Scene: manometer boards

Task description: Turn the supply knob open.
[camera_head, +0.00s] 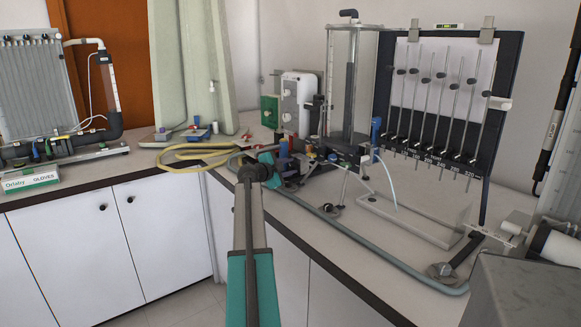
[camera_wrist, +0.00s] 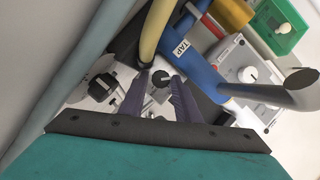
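A small dark round knob (camera_wrist: 161,80) with a light pointer mark shows in the wrist view, between the fingertips of my gripper (camera_wrist: 160,77). I take it for the supply knob, though no label on it is readable. The two dark purple fingers are apart, one on each side of the knob. I cannot tell whether they touch it. The knob is not distinguishable there, among the fittings and my arm.
In the wrist view, a yellow hose (camera_wrist: 155,35) and a blue pipe labelled TAP (camera_wrist: 195,65) pass close to the fingers. A white box with a white knob (camera_wrist: 247,74) stands to the right. In the head view, the manometer board (camera_head: 505,90) stands right.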

